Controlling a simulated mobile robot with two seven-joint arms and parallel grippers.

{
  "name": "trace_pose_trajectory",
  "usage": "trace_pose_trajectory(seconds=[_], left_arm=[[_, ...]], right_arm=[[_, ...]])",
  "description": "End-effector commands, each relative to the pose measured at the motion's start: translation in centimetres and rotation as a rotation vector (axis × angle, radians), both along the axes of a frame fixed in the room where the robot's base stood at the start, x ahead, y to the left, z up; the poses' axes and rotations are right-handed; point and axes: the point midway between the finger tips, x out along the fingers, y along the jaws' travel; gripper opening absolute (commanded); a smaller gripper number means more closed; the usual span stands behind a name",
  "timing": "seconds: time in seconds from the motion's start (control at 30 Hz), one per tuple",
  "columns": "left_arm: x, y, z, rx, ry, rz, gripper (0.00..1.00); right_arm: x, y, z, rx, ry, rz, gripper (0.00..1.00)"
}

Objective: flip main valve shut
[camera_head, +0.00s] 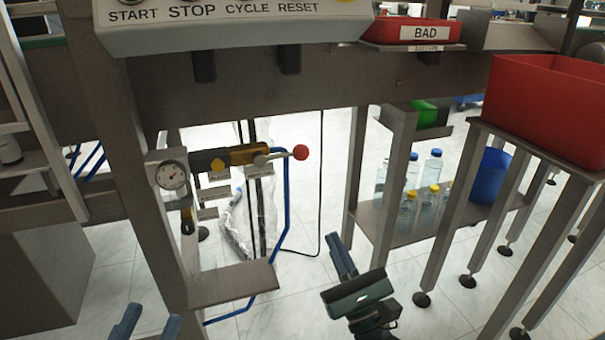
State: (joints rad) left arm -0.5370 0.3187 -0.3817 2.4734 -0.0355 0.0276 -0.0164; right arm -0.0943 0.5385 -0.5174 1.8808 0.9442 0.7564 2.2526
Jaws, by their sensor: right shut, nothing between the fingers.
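The main valve (250,154) is a brass-coloured fitting on a dark pipe, mounted beside the machine leg. Its grey lever points right, roughly in line with the pipe, and ends in a red ball knob (301,152). My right gripper (343,256) is shut and empty, below and to the right of the knob and apart from it. My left gripper (148,323) shows only its two blue-grey fingertips at the bottom edge. They are spread apart with nothing visible between them, well below the valve.
Bottles (408,203) and a blue bin (489,177) stand on the right shelf.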

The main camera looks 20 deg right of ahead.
Motion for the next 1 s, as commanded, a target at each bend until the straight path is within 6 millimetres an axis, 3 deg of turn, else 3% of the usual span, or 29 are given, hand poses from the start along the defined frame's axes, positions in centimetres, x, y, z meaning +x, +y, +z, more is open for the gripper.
trace_pose_trajectory(seconds=[0.37, 0.87, 1.0], left_arm=[[0.0, 0.0, 0.0, 0.0, -0.004, 0.0, 0.36], [0.2, 0.1, 0.5, 0.003, -0.053, 0.001, 0.36], [0.3, 0.1, 1.2, 0.003, -0.049, -0.001, 0.36]], right_arm=[[0.6, 0.1, 0.4, 0.001, -0.002, -0.001, 0.0], [8.5, 1.4, 5.7, 0.003, -0.004, -0.002, 0.0], [8.7, 1.8, 7.9, 0.004, -0.003, 0.0, 0.0]])
